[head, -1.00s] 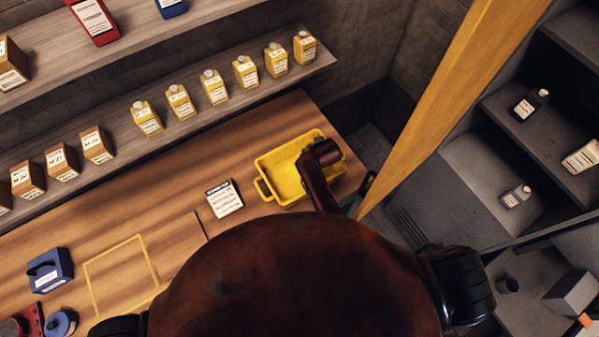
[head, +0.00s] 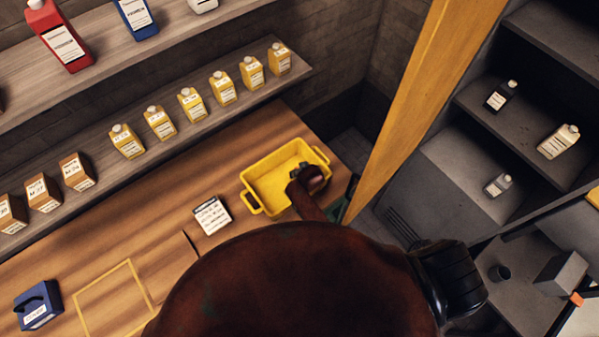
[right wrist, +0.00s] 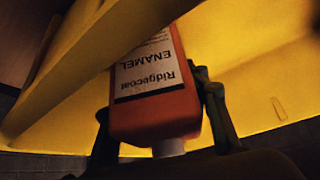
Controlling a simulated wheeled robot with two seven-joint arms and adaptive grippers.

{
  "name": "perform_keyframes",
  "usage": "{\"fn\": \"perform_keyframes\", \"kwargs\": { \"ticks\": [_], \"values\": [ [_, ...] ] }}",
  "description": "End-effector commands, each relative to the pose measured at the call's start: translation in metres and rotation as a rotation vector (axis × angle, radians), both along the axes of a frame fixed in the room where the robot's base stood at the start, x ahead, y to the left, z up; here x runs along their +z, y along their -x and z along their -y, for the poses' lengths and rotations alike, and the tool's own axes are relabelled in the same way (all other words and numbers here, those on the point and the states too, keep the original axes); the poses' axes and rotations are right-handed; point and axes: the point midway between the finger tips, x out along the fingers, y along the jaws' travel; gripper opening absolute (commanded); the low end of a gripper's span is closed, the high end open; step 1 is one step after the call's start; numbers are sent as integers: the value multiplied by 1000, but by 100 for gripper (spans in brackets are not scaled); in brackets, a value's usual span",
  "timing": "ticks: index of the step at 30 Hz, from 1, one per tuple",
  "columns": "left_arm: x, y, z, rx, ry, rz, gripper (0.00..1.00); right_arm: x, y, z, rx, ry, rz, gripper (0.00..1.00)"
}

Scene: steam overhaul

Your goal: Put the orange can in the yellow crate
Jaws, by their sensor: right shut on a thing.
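The yellow crate (head: 252,200) stands on the wooden bench in the head view. In the right wrist view my right gripper (right wrist: 160,125) is shut on the orange can (right wrist: 155,118), which has a white "Ridgecoat ENAMEL" label and shows upside down. Yellow crate surface (right wrist: 262,75) fills much of the background, and a yellow edge crosses in front of part of the can. I cannot tell whether the can touches the crate floor. My left gripper is not in view.
A blue container (head: 38,305) and a yellow taped square are further left. Shelves with several yellow bottles (head: 222,88) run behind the bench. A yellow post (head: 410,110) rises right of the crate.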

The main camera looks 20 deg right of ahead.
Motion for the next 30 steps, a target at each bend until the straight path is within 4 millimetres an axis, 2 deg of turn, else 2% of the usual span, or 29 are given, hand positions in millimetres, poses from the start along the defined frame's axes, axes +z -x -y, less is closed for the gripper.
{"fn": "perform_keyframes", "kwargs": {
  "ticks": [9,10,16,25,30],
  "values": [
    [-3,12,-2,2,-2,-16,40,-2,-1,-1,1,0,3,4],
    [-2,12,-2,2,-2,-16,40,-3,0,-1,1,0,0,44],
    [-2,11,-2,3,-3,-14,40,-2,0,-1,1,0,0,58],
    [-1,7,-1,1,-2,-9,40,-1,0,-1,1,0,1,60],
    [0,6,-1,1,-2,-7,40,9,4,-2,2,-1,3,60]
  ]
}}
